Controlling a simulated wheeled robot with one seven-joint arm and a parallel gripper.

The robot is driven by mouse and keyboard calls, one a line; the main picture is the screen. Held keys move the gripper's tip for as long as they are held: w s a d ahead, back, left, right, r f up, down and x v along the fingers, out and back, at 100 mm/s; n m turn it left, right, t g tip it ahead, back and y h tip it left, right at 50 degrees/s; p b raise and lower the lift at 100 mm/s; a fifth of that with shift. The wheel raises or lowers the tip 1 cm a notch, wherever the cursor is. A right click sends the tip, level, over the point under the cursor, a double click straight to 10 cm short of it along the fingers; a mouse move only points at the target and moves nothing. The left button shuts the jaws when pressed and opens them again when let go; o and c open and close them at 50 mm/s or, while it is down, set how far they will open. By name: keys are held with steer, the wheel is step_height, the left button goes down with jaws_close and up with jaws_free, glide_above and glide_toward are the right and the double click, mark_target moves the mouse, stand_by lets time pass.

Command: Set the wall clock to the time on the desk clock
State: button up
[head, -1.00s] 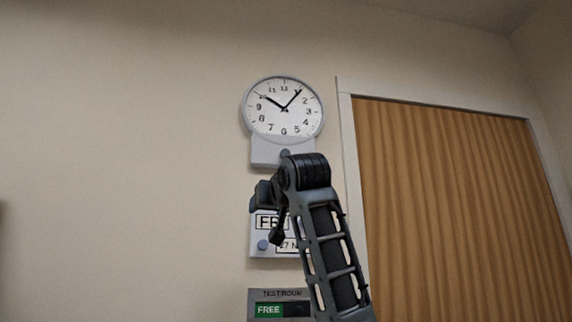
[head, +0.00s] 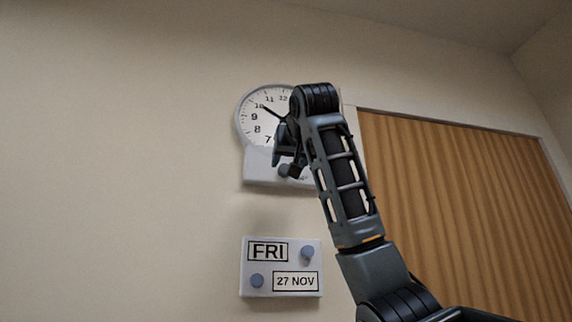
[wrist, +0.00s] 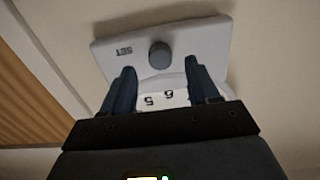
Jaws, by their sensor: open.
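The round white wall clock (head: 252,133) hangs high on the wall, its right side hidden by my arm. One hand points near 10; the other is hidden. A pale plate (head: 262,172) with a grey knob (head: 284,171) is below the face. In the wrist view the knob (wrist: 160,55) sits beside the word SET (wrist: 125,52), and the clock's 6 and 5 (wrist: 160,97) show between the fingers. My gripper (wrist: 159,66) is open, one finger on each side of the knob in the picture; contact cannot be told. No desk clock is in view.
A calendar plate (head: 280,285) reading FRI and 27 NOV, with two blue-grey knobs, is on the wall below. A wooden door (head: 455,200) with a white frame is at the right. The wall at the left is bare.

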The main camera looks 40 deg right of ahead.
mark_target(285, 169)
steer(key=shift+p+x, duration=0.5)
steer(key=shift+x, duration=1.4)
steer(key=shift+c, duration=0.3)
steer(key=c, duration=1)
steer(key=shift+m, duration=0.4)
